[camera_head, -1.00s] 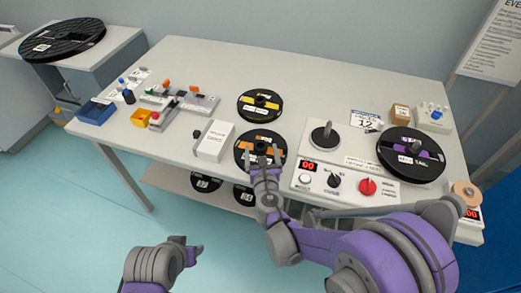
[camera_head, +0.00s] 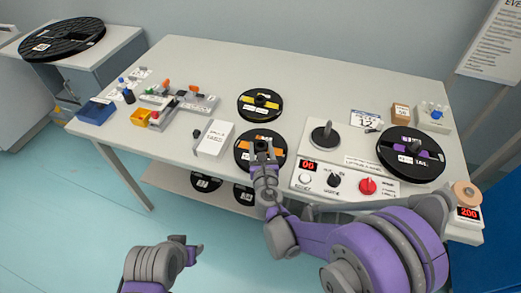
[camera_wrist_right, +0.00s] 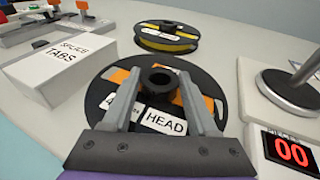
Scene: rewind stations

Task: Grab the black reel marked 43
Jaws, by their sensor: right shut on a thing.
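A black reel with orange on it (camera_head: 243,160) lies flat at the table's front edge, left of the control box. In the right wrist view this reel (camera_wrist_right: 207,90) shows a white label reading HEAD and a second label partly covered by a finger. I cannot read a 43. My right gripper (camera_head: 263,150) is over the reel, its fingers (camera_wrist_right: 158,95) shut on the raised middle hub, one on each side. My left gripper (camera_head: 190,250) hangs low in front of the table, away from everything; its finger gap is not clear.
A black reel with yellow (camera_head: 259,103) lies just behind. A white splice tabs box (camera_head: 214,140) stands to the left. The control box (camera_head: 345,180) with an upright spindle is on the right, and a purple-marked reel (camera_head: 411,168) sits on it. More reels (camera_head: 206,183) are on the lower shelf.

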